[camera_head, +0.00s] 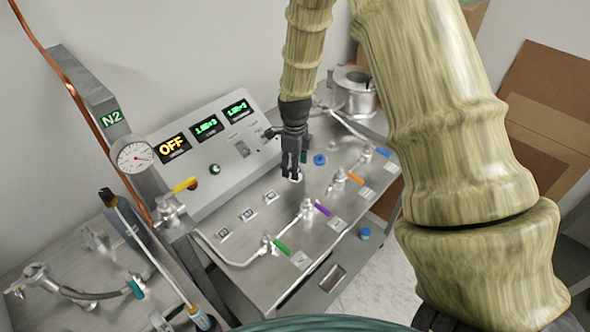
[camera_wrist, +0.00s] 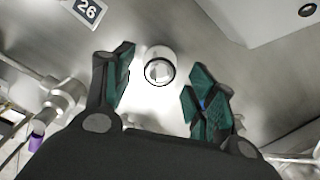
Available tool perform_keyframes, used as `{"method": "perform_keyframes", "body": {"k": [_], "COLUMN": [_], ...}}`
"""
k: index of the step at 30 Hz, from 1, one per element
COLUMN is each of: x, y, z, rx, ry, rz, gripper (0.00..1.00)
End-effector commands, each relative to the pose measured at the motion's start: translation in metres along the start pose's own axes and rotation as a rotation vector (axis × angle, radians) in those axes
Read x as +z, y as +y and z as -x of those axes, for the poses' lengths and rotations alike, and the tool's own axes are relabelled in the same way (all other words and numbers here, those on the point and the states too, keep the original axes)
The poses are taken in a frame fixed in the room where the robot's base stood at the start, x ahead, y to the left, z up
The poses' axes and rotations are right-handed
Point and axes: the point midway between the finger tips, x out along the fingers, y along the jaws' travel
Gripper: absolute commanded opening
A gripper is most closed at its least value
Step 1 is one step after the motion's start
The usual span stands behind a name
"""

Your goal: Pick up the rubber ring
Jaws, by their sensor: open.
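The rubber ring (camera_wrist: 159,86) is a thin black circle on a round, pale metal fitting (camera_wrist: 159,53) in the wrist view. It appears to sit around or on the end of this fitting; I cannot tell which. My gripper (camera_wrist: 160,75) is open, with a teal-padded finger on each side of the ring and a gap to both. In the head view my gripper (camera_head: 291,172) points down over the steel panel, just above a small pale fitting (camera_head: 297,177). The ring itself is too small to make out there.
The steel panel (camera_head: 260,205) carries valves with green (camera_head: 282,248), purple (camera_head: 322,208), orange (camera_head: 355,178) and blue (camera_head: 383,152) handles. A blue knob (camera_head: 319,159) is right of my gripper. A control box with displays (camera_head: 205,126) rises behind.

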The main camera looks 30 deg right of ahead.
Motion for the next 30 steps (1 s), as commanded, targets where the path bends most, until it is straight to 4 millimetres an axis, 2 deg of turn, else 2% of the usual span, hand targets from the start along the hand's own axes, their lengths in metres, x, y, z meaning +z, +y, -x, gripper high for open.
{"method": "perform_keyframes", "body": {"k": [23,27,30], "x": [-0.0003,-0.0003,-0.0003], "y": [-0.0001,-0.0001,0.0000], "z": [-0.0046,-0.0046,-0.0046], "rx": [0.000,0.000,0.000], "ry": [0.000,0.000,0.000], "rz": [-0.001,-0.001,-0.001], "gripper": [0.56,0.33,0.22]}}
